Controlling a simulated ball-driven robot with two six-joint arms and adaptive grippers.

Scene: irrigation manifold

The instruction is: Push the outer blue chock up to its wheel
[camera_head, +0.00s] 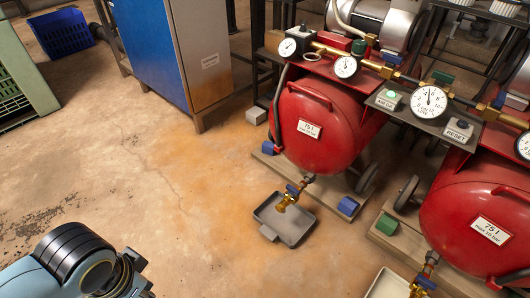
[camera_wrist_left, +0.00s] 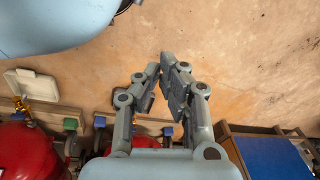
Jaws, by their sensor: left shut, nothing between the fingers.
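Two blue chocks lie by the left red tank (camera_head: 318,128) in the head view. One blue chock (camera_head: 268,147) is on the left end of the board under the tank. The other blue chock (camera_head: 348,206) is on the board's right part, with a gap to the black wheel (camera_head: 367,177) behind it. They also show in the left wrist view, the left chock (camera_wrist_left: 168,131) and the right chock (camera_wrist_left: 100,122). My left gripper (camera_wrist_left: 168,62) is shut and empty over bare floor, apart from both chocks. My right gripper is out of view.
A grey drip tray (camera_head: 285,222) lies in front of the tank under a brass valve (camera_head: 288,197). A green chock (camera_head: 387,224) sits by the second red tank (camera_head: 480,225). A blue cabinet (camera_head: 150,48) stands at the back left. The floor (camera_head: 160,170) between is clear.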

